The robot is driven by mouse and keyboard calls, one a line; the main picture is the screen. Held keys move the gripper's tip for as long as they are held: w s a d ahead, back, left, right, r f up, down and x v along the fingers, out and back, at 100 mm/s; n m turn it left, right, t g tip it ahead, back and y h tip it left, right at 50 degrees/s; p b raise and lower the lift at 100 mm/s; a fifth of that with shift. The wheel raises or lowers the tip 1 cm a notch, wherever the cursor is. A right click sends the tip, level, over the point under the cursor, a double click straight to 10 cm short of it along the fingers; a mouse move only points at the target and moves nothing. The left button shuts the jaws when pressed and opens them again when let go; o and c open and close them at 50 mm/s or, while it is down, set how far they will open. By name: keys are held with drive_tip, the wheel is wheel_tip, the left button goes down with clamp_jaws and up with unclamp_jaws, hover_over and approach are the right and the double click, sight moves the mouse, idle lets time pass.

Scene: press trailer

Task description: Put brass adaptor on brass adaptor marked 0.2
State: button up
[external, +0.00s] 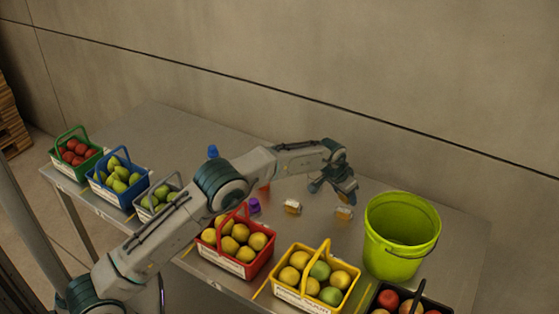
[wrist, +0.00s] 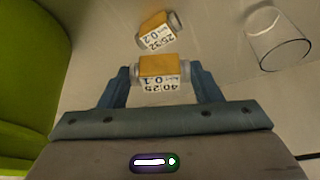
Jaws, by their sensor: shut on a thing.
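My gripper (external: 343,197) reaches down over the right part of the grey table. In the wrist view my gripper (wrist: 160,78) is shut on a brass adaptor (wrist: 159,68) with a white label reading 40/25 and 0.1. This adaptor (external: 343,212) shows just below the fingers in the external view. The brass adaptor marked 0.2 (wrist: 156,29) lies just beyond it, tilted in the picture, with a label reading 25/32. It appears to be the orange and white piece (external: 291,207) left of my gripper. The two look apart. The exact height of the held adaptor is unclear.
A lime green bucket (external: 400,236) stands close to the right of my gripper. A clear glass (wrist: 277,38) stands right of the adaptors in the wrist view. A red basket (external: 236,262) and yellow basket (external: 307,302) of fruit line the front edge. A purple object (external: 253,205) sits further left.

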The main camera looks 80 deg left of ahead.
sight(342, 201)
drive_tip(key=shift+f+p, duration=0.4)
drive_tip(key=shift+f, duration=1.6)
drive_tip(key=shift+f, duration=0.1)
drive_tip(key=o, duration=1)
drive_tip(key=shift+o, duration=0.2)
